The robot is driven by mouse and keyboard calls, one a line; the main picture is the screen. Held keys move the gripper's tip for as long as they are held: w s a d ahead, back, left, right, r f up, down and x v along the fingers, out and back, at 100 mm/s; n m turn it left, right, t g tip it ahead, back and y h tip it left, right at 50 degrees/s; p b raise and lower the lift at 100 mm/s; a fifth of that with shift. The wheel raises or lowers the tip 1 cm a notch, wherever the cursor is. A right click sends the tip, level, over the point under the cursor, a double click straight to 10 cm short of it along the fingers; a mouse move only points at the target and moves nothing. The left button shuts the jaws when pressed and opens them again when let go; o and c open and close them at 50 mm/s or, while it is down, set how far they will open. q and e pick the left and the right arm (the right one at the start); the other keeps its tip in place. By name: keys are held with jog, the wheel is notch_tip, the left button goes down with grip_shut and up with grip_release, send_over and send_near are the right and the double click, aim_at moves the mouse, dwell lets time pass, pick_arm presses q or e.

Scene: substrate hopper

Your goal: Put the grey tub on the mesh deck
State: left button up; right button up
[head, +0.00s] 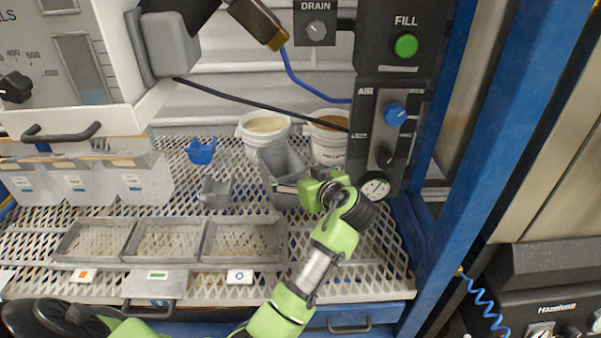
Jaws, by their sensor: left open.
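Whether a finger touches the wall cannot be told. The wrist hides the tub's lower right part. My right gripper is not in view.
Shallow grey trays (243,262) sit in a row at the front. White buckets (327,143) (251,137) stand behind the tub. A control panel (374,130) rises at right. Deck right of the trays is bare.

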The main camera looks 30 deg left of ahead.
pick_arm(q)
jog(key=s+d+f+m+h, duration=0.2)
jog(key=f, duration=0.1)
jog(key=s+d+f+m+t+h, duration=0.1)
jog(key=s+d+f+m+h, duration=0.1)
jog(key=s+f+m, duration=0.1)
jog(key=s+d+f+m+t+h, duration=0.1)
jog(key=s+d+f+m+h, duration=0.1)
jog(key=s+d+f, duration=0.1)
jog(key=shift+s+f, duration=0.15)
jog(key=shift+f, duration=0.5)
jog(key=s+d+m+h, duration=0.2)
jog(key=s+d, duration=0.1)
jog(key=s+d+m+t+h, duration=0.1)
jog(key=s, duration=0.1)
jog(key=shift+s+d+f+h, duration=0.1)
jog(key=shift+d+f+h, duration=0.2)
jog(key=shift+d+f, duration=0.05)
jog(key=s+d+r+m+h, duration=0.2)
jog(key=s+d+m+h, duration=0.1)
jog(key=s+d, duration=0.2)
jog(key=shift+s+d+r+t+h, duration=0.3)
jog(key=shift+s+d+r, duration=0.1)
jog(key=shift+s, duration=0.4)
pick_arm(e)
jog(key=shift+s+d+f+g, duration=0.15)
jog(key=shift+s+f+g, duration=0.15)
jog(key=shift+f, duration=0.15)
